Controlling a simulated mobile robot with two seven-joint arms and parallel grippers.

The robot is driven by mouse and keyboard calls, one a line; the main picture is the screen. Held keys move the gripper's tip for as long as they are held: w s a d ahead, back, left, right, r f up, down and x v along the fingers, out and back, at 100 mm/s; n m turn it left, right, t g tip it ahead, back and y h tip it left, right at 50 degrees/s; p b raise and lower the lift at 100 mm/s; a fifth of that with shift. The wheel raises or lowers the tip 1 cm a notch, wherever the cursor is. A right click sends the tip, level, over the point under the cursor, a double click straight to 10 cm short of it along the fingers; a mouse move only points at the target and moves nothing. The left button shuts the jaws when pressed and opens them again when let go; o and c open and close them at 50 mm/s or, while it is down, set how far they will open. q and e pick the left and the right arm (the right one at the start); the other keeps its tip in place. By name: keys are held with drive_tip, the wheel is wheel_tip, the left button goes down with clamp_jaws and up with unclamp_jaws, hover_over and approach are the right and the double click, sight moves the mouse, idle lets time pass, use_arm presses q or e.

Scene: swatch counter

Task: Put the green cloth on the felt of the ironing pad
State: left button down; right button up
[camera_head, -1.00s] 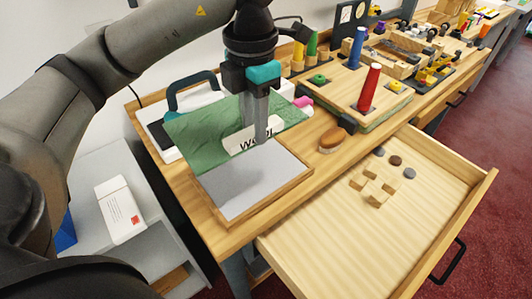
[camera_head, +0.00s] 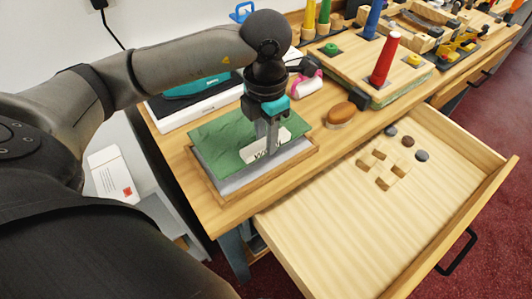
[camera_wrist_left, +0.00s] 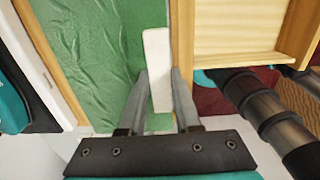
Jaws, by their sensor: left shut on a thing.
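The green cloth (camera_head: 216,140) with a white "WOOL" tag (camera_head: 268,148) lies over the ironing pad, covering most of its grey felt (camera_head: 240,181). A strip of felt shows along the front. The pad's wooden frame (camera_head: 268,175) surrounds it on the bench. My left gripper (camera_head: 268,150) points down over the pad, shut on the cloth at its tag. In the left wrist view the white tag (camera_wrist_left: 157,70) stands between the fingers (camera_wrist_left: 160,100), with the green cloth (camera_wrist_left: 90,45) spread to its left. Whether the cloth rests fully on the felt is hard to tell.
An open wooden drawer (camera_head: 335,225) with small blocks and discs juts out at the front right. A brown brush (camera_head: 341,113), a pink-handled item (camera_head: 306,85) and a board with a red peg (camera_head: 385,60) stand right of the pad. A white-and-black case (camera_head: 190,105) lies behind.

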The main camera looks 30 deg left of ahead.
sight(266, 164)
use_arm(q)
drive_tip(key=shift+f+b, duration=0.4)
drive_tip(key=shift+f, duration=2.2)
drive_tip(key=shift+f, duration=0.15)
drive_tip(key=c, duration=0.6)
unclamp_jaws()
drive_tip(key=shift+r, duration=0.5)
wheel_tip(266, 164, up, 11)
drive_tip(key=shift+r+p, duration=0.2)
drive_tip(key=shift+p, duration=0.8)
